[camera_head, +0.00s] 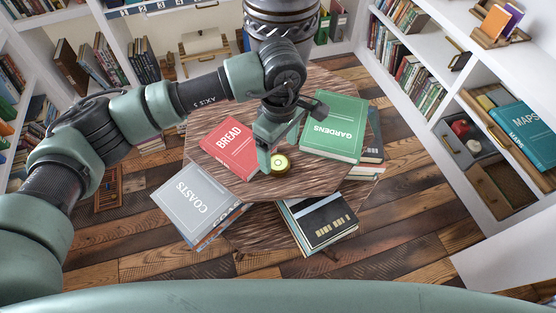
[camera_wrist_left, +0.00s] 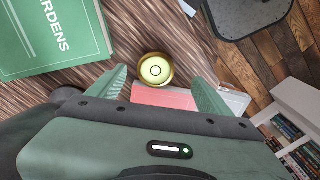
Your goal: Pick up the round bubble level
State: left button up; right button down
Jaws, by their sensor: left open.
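The round bubble level (camera_head: 281,164) is a small brass-rimmed disc with a yellow-green face. It lies on the striped wooden tabletop (camera_head: 318,178) between the red and green books. In the left wrist view the level (camera_wrist_left: 156,69) shows just beyond the fingertips, roughly midway between them. My left gripper (camera_head: 278,150) is open and empty, right above and beside the level, and one finger hides a little of its left side in the head view. The two spread fingers (camera_wrist_left: 162,80) also show in the left wrist view. My right gripper is not in view.
The red BREAD book (camera_head: 229,148) and green GARDENS book (camera_head: 333,127) lie close on either side. The grey COASTS book (camera_head: 196,203) and a dark book stack (camera_head: 322,222) sit lower, at the front. A dark patterned vase (camera_head: 281,20) stands behind. Shelves line the walls.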

aim_at(278, 162)
pick_arm(q)
jog(key=f, duration=0.1)
jog(key=f+p, duration=0.1)
jog(key=f, duration=0.2)
jog(key=shift+w+a+f, duration=0.15)
jog(key=shift+w+f, duration=0.2)
jog(key=shift+w, duration=0.05)
jog(key=shift+f, duration=0.6)
jog(key=c, duration=1.5)
jog(key=shift+c, duration=0.2)
jog(key=shift+r, duration=0.15)
